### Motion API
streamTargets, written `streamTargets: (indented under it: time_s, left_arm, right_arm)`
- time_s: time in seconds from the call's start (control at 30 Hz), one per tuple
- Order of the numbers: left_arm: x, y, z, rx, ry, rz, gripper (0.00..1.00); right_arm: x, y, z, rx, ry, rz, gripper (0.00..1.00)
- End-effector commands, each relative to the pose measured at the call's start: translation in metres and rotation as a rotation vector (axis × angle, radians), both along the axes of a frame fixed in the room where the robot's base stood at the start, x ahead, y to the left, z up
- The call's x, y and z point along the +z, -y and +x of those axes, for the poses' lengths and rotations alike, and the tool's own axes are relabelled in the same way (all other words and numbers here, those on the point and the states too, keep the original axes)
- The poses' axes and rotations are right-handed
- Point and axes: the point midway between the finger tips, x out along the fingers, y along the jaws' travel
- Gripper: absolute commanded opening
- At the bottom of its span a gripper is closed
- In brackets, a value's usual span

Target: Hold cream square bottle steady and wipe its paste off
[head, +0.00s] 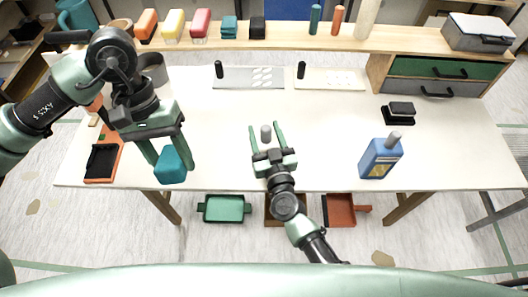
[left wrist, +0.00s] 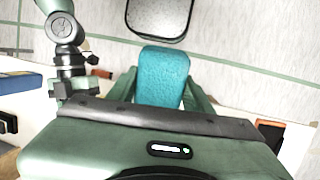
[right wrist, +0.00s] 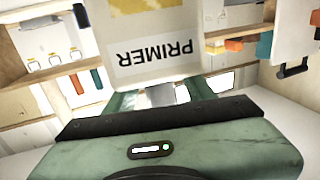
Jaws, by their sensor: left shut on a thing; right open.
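The cream square bottle stands in the middle of the table near the front edge. Its grey cap (head: 266,134) shows between my right gripper's fingers; its pale body is hard to tell from the table. In the right wrist view the bottle (right wrist: 190,22) appears upside down with a PRIMER label; the paste is not clear. My right gripper (head: 266,127) is open, its fingers on either side of the cap. My left gripper (head: 171,162) is shut on a teal sponge (head: 172,166), held at the table's front left; the sponge also fills the left wrist view's middle (left wrist: 163,76).
A blue bottle (head: 380,158) stands to the right. Green (head: 224,208) and red bins are below.

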Motion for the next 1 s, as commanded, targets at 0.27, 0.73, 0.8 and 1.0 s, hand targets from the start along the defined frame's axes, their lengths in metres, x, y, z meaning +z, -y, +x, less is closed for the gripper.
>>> streamTargets:
  time_s: [0.27, 0.73, 0.8, 1.0]
  left_arm:
    - [0.0, 0.0, 0.0, 0.0, 0.0, 0.0, 0.08]
    - [0.001, 0.0, 0.0, 0.0, 0.0, 0.0, 0.08]
    - [0.001, 0.0, 0.0, 0.0, 0.0, 0.0, 0.08]
    - [0.001, 0.0, 0.0, 0.0, 0.0, 0.0, 0.08]
  right_arm:
    - [0.001, -0.002, 0.007, 0.0, 0.002, 0.001, 0.54]
    - [0.0, -0.005, 0.018, 0.0, 0.0, 0.0, 0.54]
    - [0.0, -0.005, 0.018, 0.0, 0.0, 0.0, 0.38]
    - [0.0, -0.005, 0.018, 0.0, 0.0, 0.0, 0.0]
